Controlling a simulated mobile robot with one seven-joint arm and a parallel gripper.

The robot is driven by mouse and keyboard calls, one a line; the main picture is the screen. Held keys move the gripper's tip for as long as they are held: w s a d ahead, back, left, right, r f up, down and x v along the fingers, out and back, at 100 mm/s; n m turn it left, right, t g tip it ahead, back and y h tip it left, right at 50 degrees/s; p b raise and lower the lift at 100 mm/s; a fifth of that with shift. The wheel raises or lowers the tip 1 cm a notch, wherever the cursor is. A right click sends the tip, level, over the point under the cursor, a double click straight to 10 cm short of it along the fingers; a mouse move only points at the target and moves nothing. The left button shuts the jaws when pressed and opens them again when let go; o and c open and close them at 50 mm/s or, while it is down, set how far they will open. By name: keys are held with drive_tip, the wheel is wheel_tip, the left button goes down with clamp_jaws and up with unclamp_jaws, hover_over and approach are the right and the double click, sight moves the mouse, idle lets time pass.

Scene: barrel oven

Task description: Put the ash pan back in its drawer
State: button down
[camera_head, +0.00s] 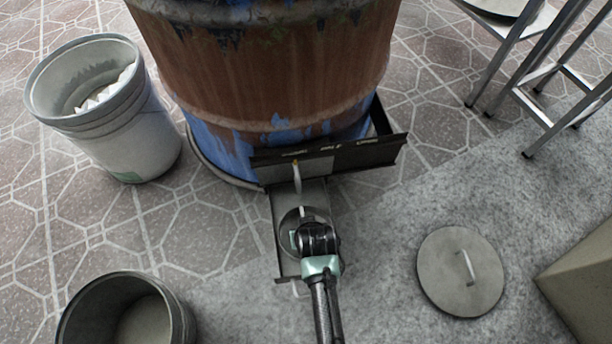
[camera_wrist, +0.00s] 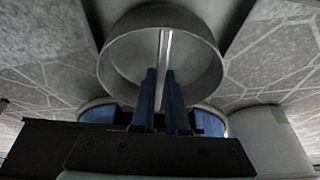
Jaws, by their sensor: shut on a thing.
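The ash pan (camera_head: 289,222) is a round, shallow metal pan in the head view, partly covered by my gripper. In the wrist view the ash pan (camera_wrist: 118,62) shows its rim and a straight bar handle across its middle. My gripper (camera_wrist: 163,75) is shut on that bar, with a blue finger on each side; it also shows in the head view (camera_head: 307,218). The pan is over the pulled-out drawer (camera_head: 284,195), a narrow grey tray at the barrel's base. I cannot tell whether the pan touches the drawer's floor.
The rusty blue barrel (camera_head: 270,75) stands behind, with a dark ledge (camera_head: 365,154) at its base. A white bin (camera_head: 130,135) stands left, a dark bucket (camera_head: 75,320) at lower left. A round lid (camera_head: 445,265) lies right, near a beige box (camera_head: 585,275). Metal legs (camera_head: 540,110) stand at upper right.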

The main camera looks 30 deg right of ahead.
drive_tip(key=shift+f, duration=0.4)
drive_tip(key=shift+f, duration=0.2)
drive_tip(key=c, duration=0.9)
unclamp_jaws()
drive_tip(key=shift+r, duration=0.35)
drive_tip(key=p+v, duration=0.8)
drive_tip(key=v, duration=0.3)
drive_tip(key=shift+s+r+p, duration=0.2)
drive_tip(key=shift+r+p, duration=0.1)
